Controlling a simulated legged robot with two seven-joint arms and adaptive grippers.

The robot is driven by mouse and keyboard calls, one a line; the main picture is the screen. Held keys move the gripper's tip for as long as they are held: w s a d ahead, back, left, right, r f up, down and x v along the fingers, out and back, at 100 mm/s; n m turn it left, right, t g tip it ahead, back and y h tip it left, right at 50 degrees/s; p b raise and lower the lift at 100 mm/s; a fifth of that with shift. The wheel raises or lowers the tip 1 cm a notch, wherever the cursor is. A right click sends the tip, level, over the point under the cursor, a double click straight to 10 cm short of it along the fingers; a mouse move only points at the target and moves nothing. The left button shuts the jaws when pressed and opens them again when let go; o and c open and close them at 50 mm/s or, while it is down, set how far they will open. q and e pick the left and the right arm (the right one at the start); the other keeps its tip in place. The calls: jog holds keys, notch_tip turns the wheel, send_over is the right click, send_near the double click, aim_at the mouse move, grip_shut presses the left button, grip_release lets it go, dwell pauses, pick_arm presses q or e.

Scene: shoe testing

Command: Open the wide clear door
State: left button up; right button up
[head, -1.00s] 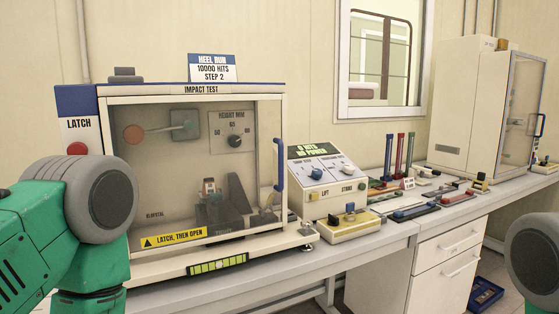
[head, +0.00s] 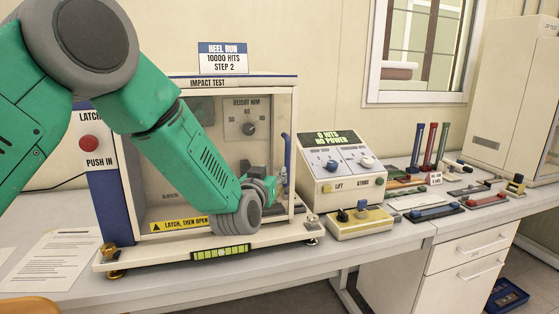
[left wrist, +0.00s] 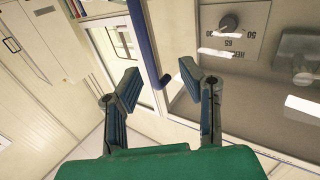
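The wide clear door (head: 215,120) is the cream-framed front of the impact test machine and looks closed. Its blue vertical handle (head: 287,155) is at the door's right edge. In the left wrist view the handle (left wrist: 143,40) runs down from the top, its lower end between the fingertips. My left gripper (head: 282,182) is at the handle's lower part; its fingers (left wrist: 160,84) are spread apart, with no clear grip on the bar. My left arm hides much of the door's middle. My right gripper is not in view.
A red latch button (head: 89,142) is on the machine's left panel, marked "PUSH IN". A control box (head: 340,172) and a cream switch base (head: 358,223) stand right of the door. A paper sheet (head: 55,260) lies on the bench at left.

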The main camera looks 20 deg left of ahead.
aim_at(289, 163)
pick_arm(q)
jog(key=w+p, duration=0.1)
jog(key=w, duration=0.7)
jog(key=shift+w+d, duration=0.2)
jog(key=shift+w, duration=0.05)
jog(key=shift+s+d+r, duration=0.1)
jog(key=shift+d+r, duration=0.05)
jog(key=shift+d, duration=0.3)
jog(key=shift+s+d+r, duration=0.1)
jog(key=shift+d, duration=0.35)
grip_shut()
jog(key=shift+d, duration=0.35)
jog(key=shift+c, duration=1.8)
grip_release()
jog(key=o, duration=0.4)
jog(key=shift+w+a+f, duration=0.1)
jog(key=shift+a, duration=0.15)
jog(key=shift+c, duration=0.2)
jog(key=shift+a, duration=0.75)
jog(key=shift+d, duration=0.7)
jog(key=s, duration=1.2)
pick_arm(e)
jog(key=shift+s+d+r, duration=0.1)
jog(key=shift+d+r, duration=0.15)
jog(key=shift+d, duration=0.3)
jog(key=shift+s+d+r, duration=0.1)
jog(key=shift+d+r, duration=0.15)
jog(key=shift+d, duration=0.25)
